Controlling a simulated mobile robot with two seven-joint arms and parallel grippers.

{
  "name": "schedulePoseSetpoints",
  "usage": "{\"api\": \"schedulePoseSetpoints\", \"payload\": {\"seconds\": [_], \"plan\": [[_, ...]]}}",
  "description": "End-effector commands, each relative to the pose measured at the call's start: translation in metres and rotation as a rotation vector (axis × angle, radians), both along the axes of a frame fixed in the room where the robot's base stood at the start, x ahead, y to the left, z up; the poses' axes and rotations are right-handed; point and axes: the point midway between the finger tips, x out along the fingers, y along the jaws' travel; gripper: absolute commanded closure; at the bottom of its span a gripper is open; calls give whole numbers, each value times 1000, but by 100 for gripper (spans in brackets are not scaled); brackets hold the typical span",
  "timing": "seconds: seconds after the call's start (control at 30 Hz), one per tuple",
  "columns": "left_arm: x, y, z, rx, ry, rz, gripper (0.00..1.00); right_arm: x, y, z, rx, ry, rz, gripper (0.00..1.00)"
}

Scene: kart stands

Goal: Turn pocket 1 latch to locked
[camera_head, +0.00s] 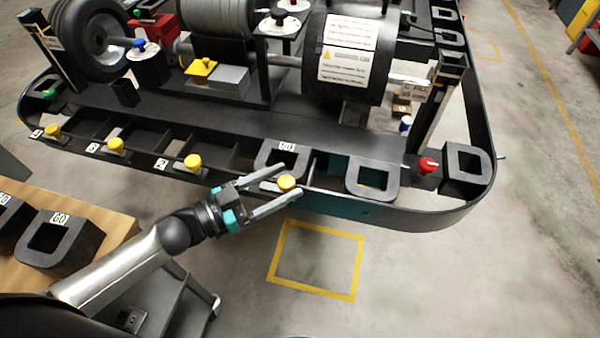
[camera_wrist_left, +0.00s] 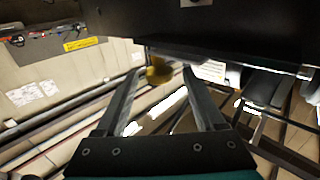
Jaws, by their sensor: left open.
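The pocket 1 latch is a round yellow knob (camera_head: 287,183) on the front rail of the kart stand (camera_head: 395,215). Its number plate is not visible; the knobs to the left carry plates 2, 3 and 4. My left gripper (camera_head: 292,179) is open, with one finger on each side of the knob. The knob shows between the fingertips in the left wrist view (camera_wrist_left: 158,70), apart from both. The latch's lock position cannot be told. My right gripper is out of view.
Yellow knobs 2 (camera_head: 193,161), 3 (camera_head: 115,144) and 4 (camera_head: 52,130) line the rail to the left. A red knob (camera_head: 428,165) is at the right. Dark hollow block G01 (camera_head: 270,160) sits behind the latch. A wooden bench (camera_head: 110,215) stands lower left; the floor in front is clear.

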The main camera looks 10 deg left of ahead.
Motion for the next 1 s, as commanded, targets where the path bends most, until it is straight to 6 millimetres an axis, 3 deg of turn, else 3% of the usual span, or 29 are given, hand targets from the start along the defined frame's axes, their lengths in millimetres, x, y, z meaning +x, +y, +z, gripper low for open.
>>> {"api": "schedulePoseSetpoints", "payload": {"seconds": [0.3, 0.7, 1.0], "plan": [[27, -29, 0, -1, 0, 1, 29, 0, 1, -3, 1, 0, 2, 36], [31, -33, -1, 1, 2, 1, 29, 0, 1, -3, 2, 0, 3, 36], [31, -33, -1, 0, 1, 1, 62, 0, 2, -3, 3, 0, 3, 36]]}}
